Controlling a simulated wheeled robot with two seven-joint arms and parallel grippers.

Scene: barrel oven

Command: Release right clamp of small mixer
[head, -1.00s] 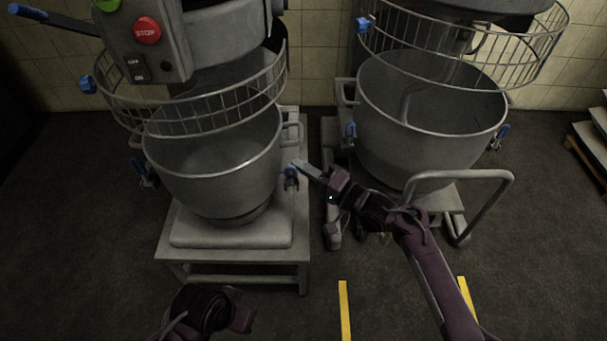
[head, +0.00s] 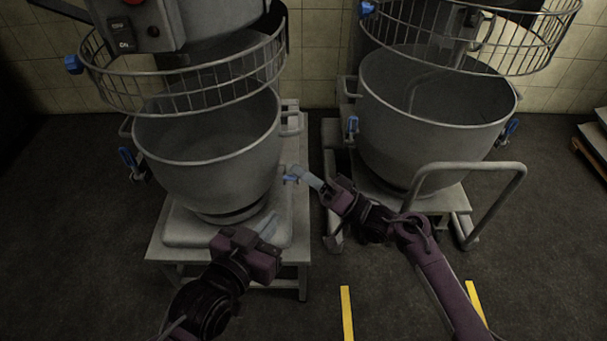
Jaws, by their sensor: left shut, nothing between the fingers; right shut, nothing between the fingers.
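The small mixer's steel bowl (head: 205,150) stands on its base at the left of the head view. Its right clamp has a blue handle (head: 291,178) beside the bowl's right side. My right gripper (head: 305,177) is shut, with its fingertips right at that handle; I cannot tell whether they touch it. The handle lies roughly sideways. The small mixer's left clamp (head: 128,158) has a blue handle at the bowl's left side. My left gripper (head: 268,228) is shut and empty, in front of the mixer base and below the bowl.
A larger mixer bowl (head: 435,115) stands at the right, with blue clamps and a wheeled trolley with a tubular handle (head: 470,168). The small mixer's wire guard (head: 185,90) is above its bowl. Yellow floor stripes (head: 346,312) lie in front, with open floor around.

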